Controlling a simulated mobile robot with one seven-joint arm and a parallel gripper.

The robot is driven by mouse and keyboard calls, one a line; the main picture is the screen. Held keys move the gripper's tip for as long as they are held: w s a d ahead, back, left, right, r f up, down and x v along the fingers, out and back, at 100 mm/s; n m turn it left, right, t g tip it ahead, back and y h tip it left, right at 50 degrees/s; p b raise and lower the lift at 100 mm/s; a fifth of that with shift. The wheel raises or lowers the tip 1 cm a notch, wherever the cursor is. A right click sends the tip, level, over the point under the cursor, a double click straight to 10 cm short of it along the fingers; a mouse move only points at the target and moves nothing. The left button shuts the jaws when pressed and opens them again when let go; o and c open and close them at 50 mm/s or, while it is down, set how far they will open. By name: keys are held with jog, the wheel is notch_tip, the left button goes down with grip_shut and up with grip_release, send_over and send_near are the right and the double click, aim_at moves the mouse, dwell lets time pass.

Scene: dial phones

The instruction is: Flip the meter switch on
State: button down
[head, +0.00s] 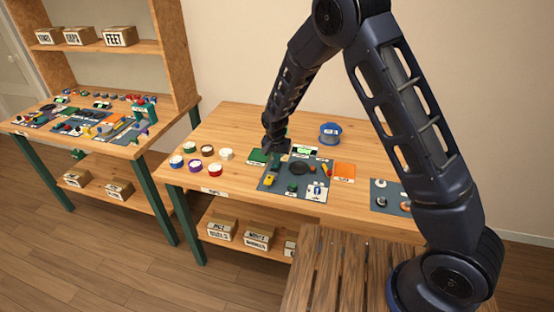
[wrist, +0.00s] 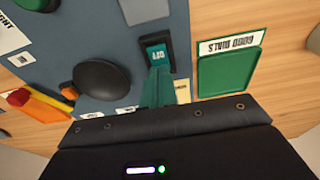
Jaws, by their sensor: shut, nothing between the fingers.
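The meter switch (wrist: 156,52) is a teal rocker in a black frame on the blue-grey panel (wrist: 205,15). Its visible face reads OFF, upside down in the wrist view. My gripper (wrist: 158,78) is shut and empty, its green fingertips at the near end of the switch. I cannot tell whether they touch it. In the head view my gripper (head: 276,150) is low over the back left of the panel (head: 267,187) and the switch is hidden there. A large black dial (wrist: 106,80) sits beside the switch.
A green tray (wrist: 228,73) labelled GOOD DIALS lies beside the panel. An orange tray (head: 344,171) lies on its other side. A blue spool (head: 330,133) stands behind. Several round tubs (head: 207,150) stand at the left of the table. The table's back left is clear.

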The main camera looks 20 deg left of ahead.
jog(key=shift+s+f, duration=0.2)
jog(key=shift+s, duration=0.9)
jog(key=shift+w+r, duration=0.1)
jog(key=shift+r, duration=0.15)
notch_tip(320, 180, up, 14)
jog(key=s, duration=0.2)
jog(key=shift+s+f, duration=0.2)
jog(key=shift+f, duration=0.05)
jog(key=shift+w+a+r+t, duration=0.15)
jog(key=shift+w+t, duration=0.15)
jog(key=shift+w, duration=0.3)
jog(key=w+f, duration=0.1)
jog(key=f, duration=0.8)
jog(key=w+f, duration=0.1)
jog(key=f, duration=0.3)
jog(key=shift+w+f, duration=0.35)
